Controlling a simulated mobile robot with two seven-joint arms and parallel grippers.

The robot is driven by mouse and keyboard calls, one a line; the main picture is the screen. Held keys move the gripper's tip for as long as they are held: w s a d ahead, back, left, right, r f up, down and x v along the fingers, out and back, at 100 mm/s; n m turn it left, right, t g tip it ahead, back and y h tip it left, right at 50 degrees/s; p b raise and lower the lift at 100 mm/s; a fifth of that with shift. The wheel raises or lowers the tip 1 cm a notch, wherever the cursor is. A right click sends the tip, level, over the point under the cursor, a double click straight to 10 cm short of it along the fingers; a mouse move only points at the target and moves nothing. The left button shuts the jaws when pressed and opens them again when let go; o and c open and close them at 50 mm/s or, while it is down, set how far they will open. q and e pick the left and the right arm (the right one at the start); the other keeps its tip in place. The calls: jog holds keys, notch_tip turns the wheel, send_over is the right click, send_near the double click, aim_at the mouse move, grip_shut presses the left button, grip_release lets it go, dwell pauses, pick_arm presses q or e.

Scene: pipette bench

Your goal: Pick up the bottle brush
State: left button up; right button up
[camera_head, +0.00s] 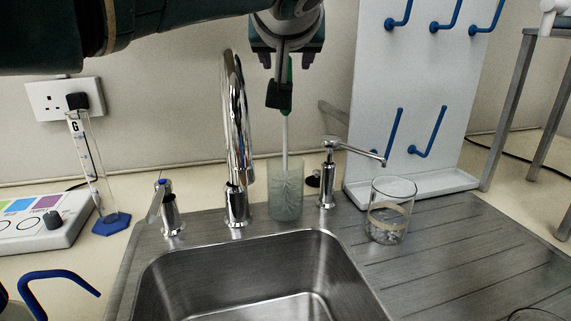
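The bottle brush (286,135) stands nearly upright behind the sink, with a green handle and a thin pale stem. Its bristle end is down inside a translucent holder (286,205) between the tap and the soap dispenser. My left gripper (279,95) comes in from the top and points down at the green handle. Its dark finger pad overlaps the handle and partly hides it. The fingers are seen side-on, so I cannot tell whether they have closed on the handle. My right gripper is not in view.
The tall chrome tap (237,150) stands close left of the brush, and the soap dispenser (328,175) close right. A glass beaker (390,210) stands on the drainboard before a white peg rack (415,100). A measuring cylinder (93,175) stands left. The sink (255,275) looks empty.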

pick_arm(q)
jog(key=shift+w+f, duration=0.1)
jog(key=shift+w, duration=0.1)
jog(key=shift+a, duration=0.1)
grip_shut()
dwell(0.4)
dwell(1.0)
